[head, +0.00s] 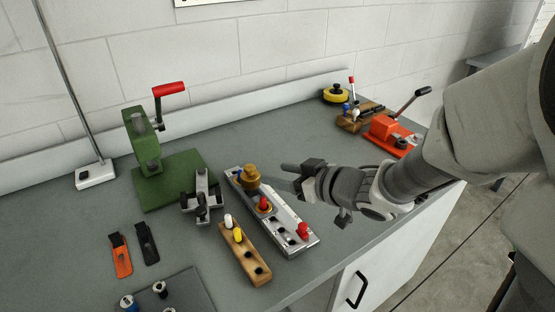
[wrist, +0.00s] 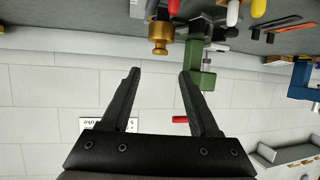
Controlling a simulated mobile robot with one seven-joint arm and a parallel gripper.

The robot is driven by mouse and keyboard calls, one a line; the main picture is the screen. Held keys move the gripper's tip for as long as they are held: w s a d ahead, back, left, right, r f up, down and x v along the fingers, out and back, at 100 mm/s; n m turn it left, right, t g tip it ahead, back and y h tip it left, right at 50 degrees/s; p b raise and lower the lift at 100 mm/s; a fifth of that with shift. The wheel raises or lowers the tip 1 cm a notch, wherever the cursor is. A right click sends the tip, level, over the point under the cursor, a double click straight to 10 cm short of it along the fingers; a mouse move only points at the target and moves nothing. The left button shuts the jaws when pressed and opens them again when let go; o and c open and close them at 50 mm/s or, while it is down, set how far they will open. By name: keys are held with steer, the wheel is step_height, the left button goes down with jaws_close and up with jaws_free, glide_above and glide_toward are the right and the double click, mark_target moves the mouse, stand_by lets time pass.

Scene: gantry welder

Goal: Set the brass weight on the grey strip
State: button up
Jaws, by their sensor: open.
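The brass weight (head: 251,173) is a knobbed golden cylinder. It stands upright at the far end of a long grey metal strip (head: 290,217) with holes and red-topped pegs, and appears to rest on it; its base contact is not clear. The weight also shows upside down in the wrist view (wrist: 160,36), beyond the fingertips and roughly in line with the gap between them. My gripper (head: 305,186) is open and empty, to the right of the weight and apart from it. The wrist view shows both fingers (wrist: 160,73) spread with nothing between.
A wooden block (head: 245,252) with white and yellow pegs lies in front of the strip. A small grey clamp (head: 203,197) and a green press (head: 146,150) with a red handle stand to the left. An orange tool (head: 386,130) sits at the back right.

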steer(key=d+r+m+t+h, duration=0.1)
steer(key=d+r+m+h, duration=0.2)
steer(key=d+h, duration=0.35)
steer(key=d+r+m+t+h, duration=0.1)
steer(key=d+r+m+h, duration=0.2)
steer(key=d, duration=0.6)
steer(key=s+d+m+g, duration=0.1)
steer(key=s+m+g, duration=0.2)
steer(key=s, duration=1.6)
steer(key=g, duration=0.2)
steer(key=shift+s+d+f+m+g+h, duration=0.15)
steer(key=shift+s+m+g+h, duration=0.15)
steer(key=shift+h, duration=0.05)
step_height(320, 180, up, 11)
steer(key=p, duration=1.1)
